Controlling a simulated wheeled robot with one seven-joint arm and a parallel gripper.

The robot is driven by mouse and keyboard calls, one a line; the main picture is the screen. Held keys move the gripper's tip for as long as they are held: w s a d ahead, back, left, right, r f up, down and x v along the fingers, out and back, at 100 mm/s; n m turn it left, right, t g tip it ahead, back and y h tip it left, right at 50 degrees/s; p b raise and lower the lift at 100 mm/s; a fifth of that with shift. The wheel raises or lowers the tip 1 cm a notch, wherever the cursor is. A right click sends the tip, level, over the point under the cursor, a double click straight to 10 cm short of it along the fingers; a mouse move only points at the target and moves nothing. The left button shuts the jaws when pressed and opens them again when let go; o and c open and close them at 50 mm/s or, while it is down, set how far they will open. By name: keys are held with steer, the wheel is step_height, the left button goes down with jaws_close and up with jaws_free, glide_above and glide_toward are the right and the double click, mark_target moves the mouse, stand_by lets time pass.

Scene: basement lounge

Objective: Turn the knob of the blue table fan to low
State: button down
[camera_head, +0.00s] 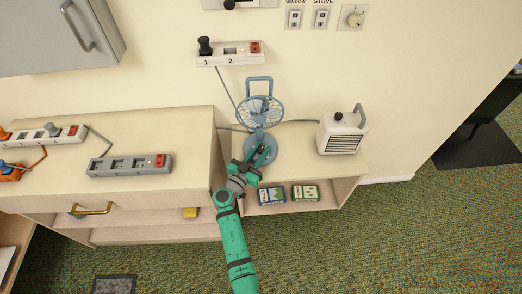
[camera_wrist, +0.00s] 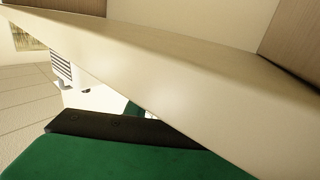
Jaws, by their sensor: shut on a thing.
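The blue table fan (camera_head: 260,111) stands upright on the low shelf unit against the wall, with a round caged head, a handle on top and a round base. My green arm reaches up from below, and my gripper (camera_head: 262,155) is at the front of the fan's base, its dark fingers over it. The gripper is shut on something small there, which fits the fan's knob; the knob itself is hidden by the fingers. The wrist view shows a green and black part of my gripper close to a pale board edge, with neither fan nor knob visible.
A white heater (camera_head: 342,133) stands right of the fan. A cabinet (camera_head: 150,120) with a grey power strip (camera_head: 130,165) rises at left. Two small boxes (camera_head: 289,194) lie on the lower shelf. A wall strip (camera_head: 230,54) with a black plug hangs above.

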mark_target(259, 153)
steer(key=c, duration=1.5)
jaws_free()
steer(key=shift+s, duration=0.1)
steer(key=shift+v, duration=3.7)
